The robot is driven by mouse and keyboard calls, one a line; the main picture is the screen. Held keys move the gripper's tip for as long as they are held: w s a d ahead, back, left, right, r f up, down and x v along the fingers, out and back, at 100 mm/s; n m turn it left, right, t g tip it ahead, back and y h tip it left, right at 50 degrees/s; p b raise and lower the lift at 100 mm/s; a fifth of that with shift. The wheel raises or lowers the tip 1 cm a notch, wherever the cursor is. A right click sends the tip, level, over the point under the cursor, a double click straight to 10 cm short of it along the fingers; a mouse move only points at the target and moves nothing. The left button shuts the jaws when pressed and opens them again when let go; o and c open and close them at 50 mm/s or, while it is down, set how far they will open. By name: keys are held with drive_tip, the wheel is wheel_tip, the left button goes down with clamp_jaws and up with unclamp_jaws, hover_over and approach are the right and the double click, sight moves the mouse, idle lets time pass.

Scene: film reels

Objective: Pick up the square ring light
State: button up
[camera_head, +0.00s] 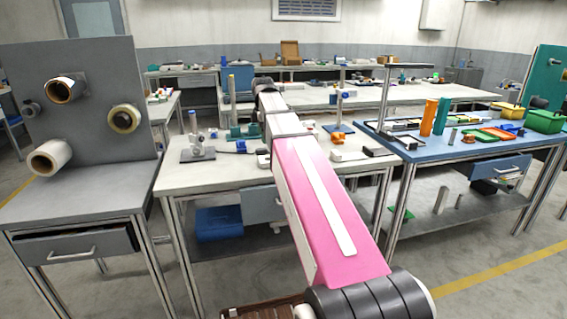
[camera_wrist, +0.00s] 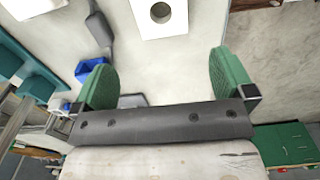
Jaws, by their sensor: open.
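A white square piece with a round dark hole, which looks like the square ring light (camera_wrist: 178,22), lies on a pale table top in the wrist view. It is at the top edge and partly cut off by the frame. My gripper (camera_wrist: 163,76) has two green fingers spread wide with nothing between them. The white square is beyond the fingertips, roughly centred between them, and apart from them. In the head view my pink arm reaches over the middle table, and the gripper and the square ring light cannot be made out.
The pale middle table (camera_head: 228,178) holds several small items. A blue table (camera_head: 408,147) stands at right and a grey pegboard (camera_head: 100,85) at left.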

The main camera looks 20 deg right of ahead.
hover_over(267, 158)
drive_tip(key=s, duration=0.1)
drive_tip(key=f, duration=0.5)
drive_tip(key=shift+s+d+f, duration=0.1)
drive_tip(key=shift+d+f, duration=0.1)
drive_tip(key=shift+f, duration=0.15)
drive_tip(key=shift+a+f, duration=0.15)
drive_tip(key=shift+f, duration=1.15)
drive_tip(key=shift+a+f, duration=0.15)
drive_tip(key=shift+f, duration=1.1)
drive_tip(key=shift+c, duration=0.3)
drive_tip(key=c, duration=0.9)
